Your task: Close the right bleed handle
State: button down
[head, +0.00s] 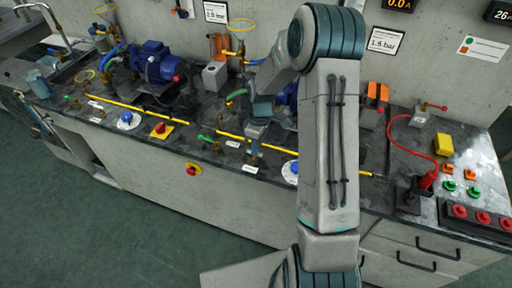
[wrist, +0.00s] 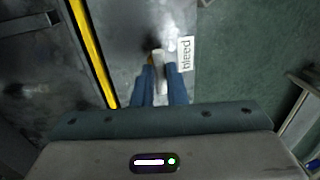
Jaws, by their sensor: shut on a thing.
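The right bleed handle (wrist: 159,60) shows in the wrist view as a small pale piece with a brassy part beside it. It lies between the blue fingers of my gripper (wrist: 161,76), which are shut on it. The white "bleed" label (wrist: 187,54) lies just to its right. In the head view my gripper (head: 255,149) reaches down to the bench by the yellow line and hides most of the handle. The handle's exact angle cannot be told. Another bleed handle, green (head: 207,139), stands further left.
A yellow pipe (head: 300,155) runs along the bench beside my gripper. Blue dials (head: 127,120) and a red-and-yellow knob (head: 159,129) stand near the front edge. A blue pump (head: 153,62) stands behind. The floor (head: 110,215) in front is clear.

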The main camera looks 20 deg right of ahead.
jog(key=shift+w+r, duration=0.15)
jog(key=c, duration=1.5)
grip_release()
jog(key=r, duration=0.4)
jog(key=w+d+r, duration=0.1)
jog(key=r, duration=0.4)
jog(key=w+r+b, duration=0.1)
jog(key=r, duration=0.3)
jog(key=shift+d+r, duration=0.2)
jog(key=shift+d, duration=0.1)
jog(key=s+a+r+m+t, duration=0.1)
jog(key=s+r+m, duration=0.1)
jog(key=s, duration=0.6)
jog(key=s+a+r+m+t, duration=0.1)
jog(key=s+r+m+t, duration=0.1)
jog(key=s+m, duration=0.3)
jog(key=s+a+r+m+t+h, duration=0.1)
jog(key=s+r+m, duration=0.2)
jog(key=s, duration=0.8)
jog(key=shift+s+a+r+m+t, duration=0.1)
jog(key=shift+s+r+m+t, duration=0.2)
jog(key=shift+s+t, duration=0.1)
